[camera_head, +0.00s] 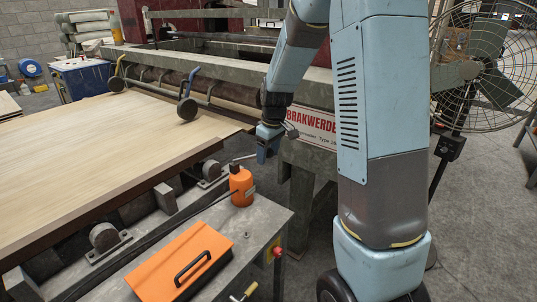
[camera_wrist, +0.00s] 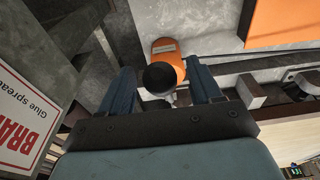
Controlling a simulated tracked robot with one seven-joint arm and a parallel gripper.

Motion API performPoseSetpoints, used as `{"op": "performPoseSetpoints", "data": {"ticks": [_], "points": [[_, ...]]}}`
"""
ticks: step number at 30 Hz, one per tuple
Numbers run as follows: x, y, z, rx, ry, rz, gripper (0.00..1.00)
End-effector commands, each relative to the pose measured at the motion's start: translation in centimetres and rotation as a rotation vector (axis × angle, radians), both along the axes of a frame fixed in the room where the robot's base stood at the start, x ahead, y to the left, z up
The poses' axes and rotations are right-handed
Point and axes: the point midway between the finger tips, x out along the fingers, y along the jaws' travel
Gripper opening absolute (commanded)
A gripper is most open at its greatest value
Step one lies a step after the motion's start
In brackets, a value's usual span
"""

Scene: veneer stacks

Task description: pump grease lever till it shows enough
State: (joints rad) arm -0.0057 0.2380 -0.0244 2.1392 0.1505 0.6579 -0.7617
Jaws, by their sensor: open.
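The grease pump has an orange reservoir (camera_head: 241,187) standing upright on the corner of a grey bench. Its thin lever (camera_head: 243,158) slants from the pump towards my gripper (camera_head: 265,153). In the wrist view the reservoir (camera_wrist: 168,48) lies beyond the fingertips, and the lever's round black knob (camera_wrist: 160,77) sits between the two blue fingers. My gripper (camera_wrist: 161,75) is open, with a gap visible on both sides of the knob. No readable gauge or level mark shows; a small label on the reservoir is too small to read.
An orange toolbox (camera_head: 180,262) with a black handle lies on the grey bench (camera_head: 265,218). A veneer stack (camera_head: 90,150) lies left of the pump. A sign (camera_head: 312,124) on the machine frame is close behind my gripper. A caged fan (camera_head: 485,65) stands right.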

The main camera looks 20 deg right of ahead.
Motion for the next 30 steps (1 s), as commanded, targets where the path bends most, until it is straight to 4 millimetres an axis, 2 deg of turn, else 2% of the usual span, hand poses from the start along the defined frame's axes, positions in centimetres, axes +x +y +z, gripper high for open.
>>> {"op": "performPoseSetpoints", "data": {"ticks": [24, 30], "points": [[-0.7, -0.5, 6.0, -0.001, -0.001, 0.000, 0.64], [-0.8, -0.6, 6.9, -0.001, -0.001, 0.000, 0.64]]}}
